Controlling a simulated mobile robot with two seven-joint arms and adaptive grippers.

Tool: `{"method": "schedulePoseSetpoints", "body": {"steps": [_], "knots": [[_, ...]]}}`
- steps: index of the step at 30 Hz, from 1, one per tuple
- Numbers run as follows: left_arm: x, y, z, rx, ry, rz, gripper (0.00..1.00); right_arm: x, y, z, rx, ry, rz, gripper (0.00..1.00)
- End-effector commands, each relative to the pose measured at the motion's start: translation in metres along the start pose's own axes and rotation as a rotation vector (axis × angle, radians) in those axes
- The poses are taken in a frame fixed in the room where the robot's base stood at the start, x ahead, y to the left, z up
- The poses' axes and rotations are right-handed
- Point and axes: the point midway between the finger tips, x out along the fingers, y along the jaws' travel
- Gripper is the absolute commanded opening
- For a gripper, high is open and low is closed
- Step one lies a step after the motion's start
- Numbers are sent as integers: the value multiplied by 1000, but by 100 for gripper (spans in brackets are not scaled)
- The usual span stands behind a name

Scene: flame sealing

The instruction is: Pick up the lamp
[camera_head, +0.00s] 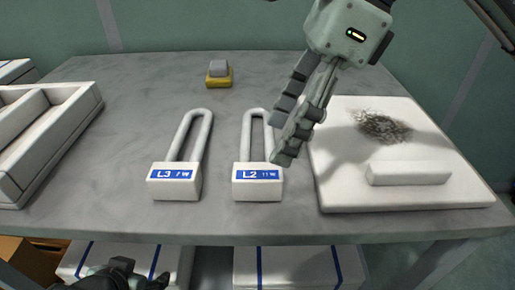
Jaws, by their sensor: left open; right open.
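Two white U-shaped lamps lie on the grey table. The lamp labelled L3 7W (174,188) is on the left, and the lamp labelled L2 11W (258,189) is in the middle. My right gripper (290,135) is open with its fingers angled down at the right side of the L2 lamp. Its fingers hide part of that lamp's right tube, and I cannot tell whether they touch it. My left gripper (122,276) is open, low at the bottom left edge in front of the table, and partly cut off.
A yellow block with a grey top (219,79) sits at the back. A white compartment tray (60,125) is at the left. White boxes stand below the table.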

Motion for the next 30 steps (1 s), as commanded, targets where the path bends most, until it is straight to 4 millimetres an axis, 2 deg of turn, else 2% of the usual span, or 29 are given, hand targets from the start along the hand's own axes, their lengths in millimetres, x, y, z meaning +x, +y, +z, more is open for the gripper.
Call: {"method": "schedulePoseSetpoints", "body": {"steps": [12, 15, 22, 30], "knots": [[-1, -2, 5, -1, -20, -5, 67, 56, 5, 4, -1, 0, 2, 59], [-1, -2, 4, -1, -19, -4, 67, 62, 5, 4, -1, 0, 0, 59], [0, -2, 4, -1, -18, -4, 67, 63, 4, 4, -1, 0, -1, 59], [0, -2, 4, -1, -18, -4, 67, 63, 4, 4, 0, 0, -1, 25]]}}
